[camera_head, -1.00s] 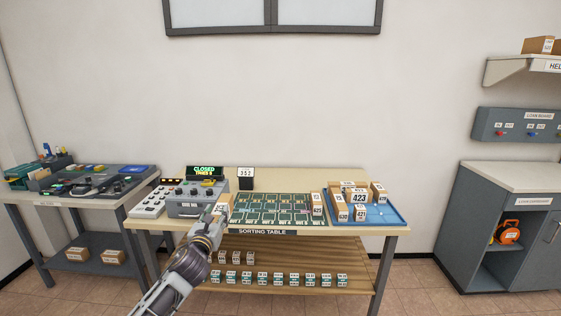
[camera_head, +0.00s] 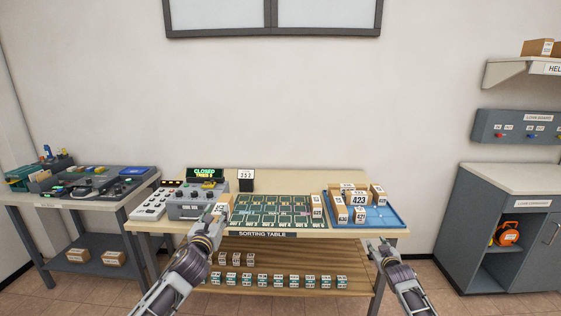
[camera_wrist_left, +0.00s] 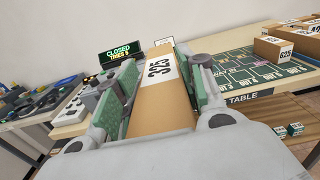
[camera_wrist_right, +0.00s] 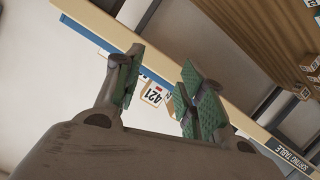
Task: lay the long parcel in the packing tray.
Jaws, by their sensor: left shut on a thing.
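My left gripper (camera_head: 213,220) is shut on a long brown parcel (camera_wrist_left: 163,98) with a white label reading 325, at the front left of the sorting table. In the head view, the gripper hides most of this parcel. The blue tray (camera_head: 391,219) lies at the table's right end with several brown boxes in it, one labelled 423 (camera_head: 359,198). My right gripper (camera_head: 376,246) is in front of the table's right end, below the tray. In the right wrist view its fingers (camera_wrist_right: 155,90) are apart and empty, with a box labelled 421 (camera_wrist_right: 153,94) beyond them.
A green slotted board (camera_head: 275,211) fills the table's middle, with a box (camera_head: 317,206) at its right edge. A grey control box (camera_head: 190,204) and a lit "CLOSED" sign (camera_head: 205,174) stand at left. Small boxes line the lower shelf. The back strip is mostly clear.

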